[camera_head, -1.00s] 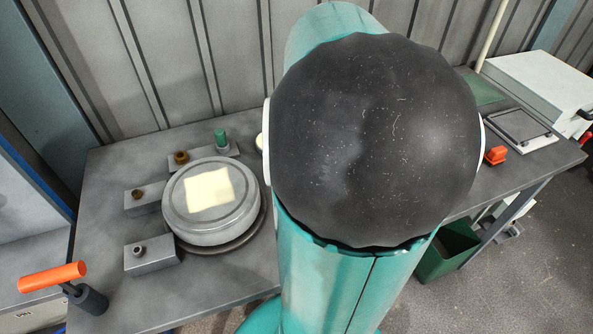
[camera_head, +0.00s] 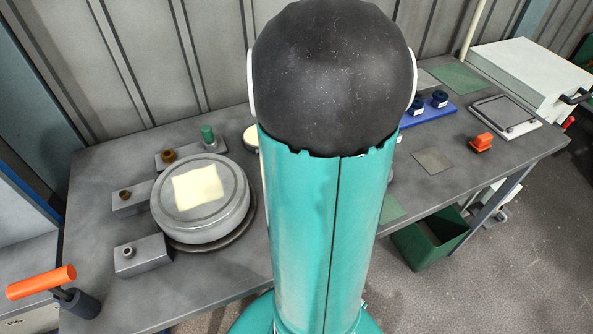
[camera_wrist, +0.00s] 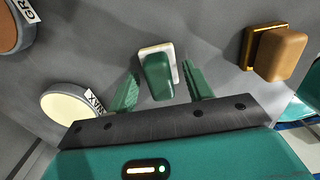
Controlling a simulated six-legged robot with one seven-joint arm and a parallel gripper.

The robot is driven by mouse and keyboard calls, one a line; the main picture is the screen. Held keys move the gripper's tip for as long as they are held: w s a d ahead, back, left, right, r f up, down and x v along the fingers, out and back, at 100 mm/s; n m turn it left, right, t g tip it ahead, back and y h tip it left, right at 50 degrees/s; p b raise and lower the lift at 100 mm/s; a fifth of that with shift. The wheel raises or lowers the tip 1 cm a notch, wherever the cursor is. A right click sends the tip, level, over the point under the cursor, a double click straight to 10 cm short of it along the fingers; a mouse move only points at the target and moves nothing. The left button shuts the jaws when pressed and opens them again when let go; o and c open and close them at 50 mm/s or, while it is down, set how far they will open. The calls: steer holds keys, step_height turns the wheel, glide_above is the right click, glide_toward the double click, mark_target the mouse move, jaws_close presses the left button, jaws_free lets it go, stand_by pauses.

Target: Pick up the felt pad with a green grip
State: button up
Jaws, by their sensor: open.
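The felt pad with a green grip (camera_wrist: 157,77) is in the upper middle of the wrist view. Its green block stands on a pale, whitish pad on the grey bench. My gripper (camera_wrist: 161,70) is open, with one green finger on each side of the pad and a gap showing on both sides. I cannot tell how far the fingertips are above the bench. In the head view my arm hides the pad and the gripper.
A brown block on a gold base (camera_wrist: 276,52) stands right of the pad. A round tin labelled wax (camera_wrist: 68,104) is at left. In the head view a round grey drum (camera_head: 200,210), small blocks, a blue rack (camera_head: 428,117) and an orange item (camera_head: 481,142) stand on the bench.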

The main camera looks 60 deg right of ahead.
jaws_close()
steer(key=shift+r, duration=0.1)
